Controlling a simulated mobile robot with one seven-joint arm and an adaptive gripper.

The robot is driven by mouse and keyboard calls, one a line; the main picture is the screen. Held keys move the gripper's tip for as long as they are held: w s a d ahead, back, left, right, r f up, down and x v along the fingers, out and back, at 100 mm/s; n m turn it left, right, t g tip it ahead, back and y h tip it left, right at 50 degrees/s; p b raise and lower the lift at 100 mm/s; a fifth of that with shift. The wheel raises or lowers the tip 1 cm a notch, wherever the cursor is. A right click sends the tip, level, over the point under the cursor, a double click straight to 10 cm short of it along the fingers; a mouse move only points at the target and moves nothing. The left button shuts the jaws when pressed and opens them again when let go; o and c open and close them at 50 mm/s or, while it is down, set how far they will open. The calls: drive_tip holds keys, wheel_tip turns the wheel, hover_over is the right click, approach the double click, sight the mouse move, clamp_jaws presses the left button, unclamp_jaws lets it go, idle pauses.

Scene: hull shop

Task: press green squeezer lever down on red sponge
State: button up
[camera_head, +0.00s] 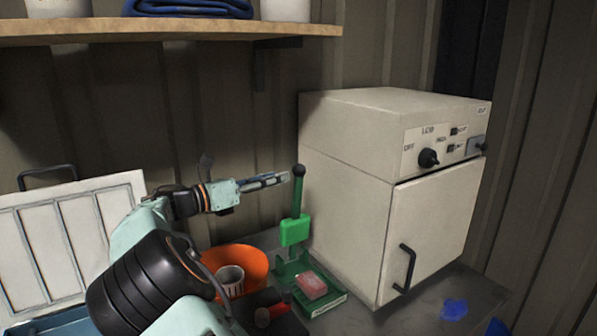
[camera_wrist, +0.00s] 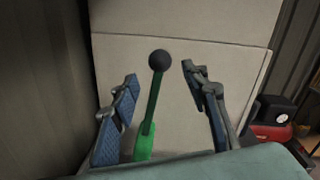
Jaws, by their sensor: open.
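The green squeezer (camera_head: 294,231) stands on the bench beside the white cabinet. Its green lever (camera_head: 297,196) points up, nearly upright, and ends in a dark ball knob (camera_head: 299,171). The red sponge (camera_head: 312,285) lies on the squeezer's green base, below and in front of the raised lever. My gripper (camera_head: 286,178) is level with the upper lever, just left of the knob in the head view. In the wrist view my gripper (camera_wrist: 159,73) is open, and the lever (camera_wrist: 152,105) with its knob (camera_wrist: 160,60) shows between the fingers, with gaps on both sides. The sponge is not visible there.
The white cabinet (camera_head: 345,220) stands close behind and right of the squeezer. An orange bowl (camera_head: 253,262) and a white slotted cup (camera_head: 231,281) are to its left. A blue cloth (camera_head: 454,309) lies on the bench at right. A wooden shelf (camera_head: 200,30) runs above.

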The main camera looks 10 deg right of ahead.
sight(294, 173)
drive_tip(key=p+x, duration=0.1)
drive_tip(key=x, duration=0.7)
drive_tip(key=shift+d, duration=0.2)
clamp_jaws()
